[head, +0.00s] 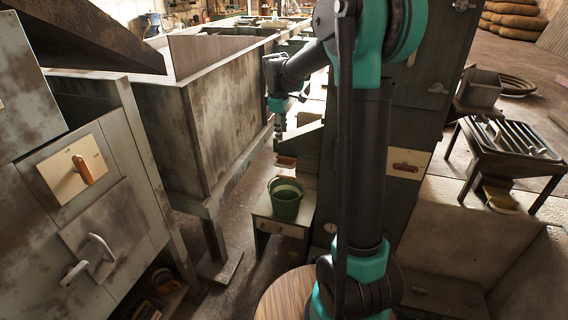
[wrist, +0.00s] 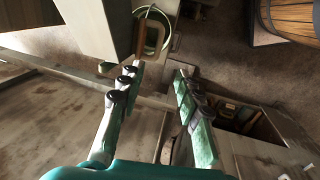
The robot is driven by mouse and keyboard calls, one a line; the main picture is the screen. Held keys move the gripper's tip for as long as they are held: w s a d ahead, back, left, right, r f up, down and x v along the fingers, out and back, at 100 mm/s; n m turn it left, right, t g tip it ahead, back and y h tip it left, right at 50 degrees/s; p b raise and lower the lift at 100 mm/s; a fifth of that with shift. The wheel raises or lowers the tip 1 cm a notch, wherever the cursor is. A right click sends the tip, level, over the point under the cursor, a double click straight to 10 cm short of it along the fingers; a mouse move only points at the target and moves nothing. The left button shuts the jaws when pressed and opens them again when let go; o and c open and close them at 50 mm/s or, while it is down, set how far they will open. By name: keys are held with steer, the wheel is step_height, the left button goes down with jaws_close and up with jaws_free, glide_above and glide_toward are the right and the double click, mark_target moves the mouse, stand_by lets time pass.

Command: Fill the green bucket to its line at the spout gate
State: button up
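The green bucket (head: 286,204) stands upright on a low stand, below the grey-green spout (head: 303,138). A light line shows on the bucket, but I cannot tell its fill level. A wood-coloured gate handle (head: 286,161) sits at the spout's lower front, above the bucket. The spout hides part of the bucket in the wrist view.
A large worn metal bin (head: 215,110) stands to the left of the spout. A panel with an orange-brown lever (head: 84,170) is at the far left. A slatted metal stand (head: 515,140) is at the right. Bare floor shows between bin and bucket stand.

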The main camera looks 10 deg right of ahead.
mark_target(284, 166)
steer(key=w+f, duration=0.1)
steer(key=f, duration=0.4)
steer(key=w+d+f, duration=0.1)
steer(key=f, duration=0.5)
steer(key=w+f, duration=0.1)
steer(key=f, duration=0.5)
steer(key=shift+w+d, duration=0.1)
steer(key=shift+d, duration=0.1)
steer(key=shift+c, duration=0.5)
jaws_close()
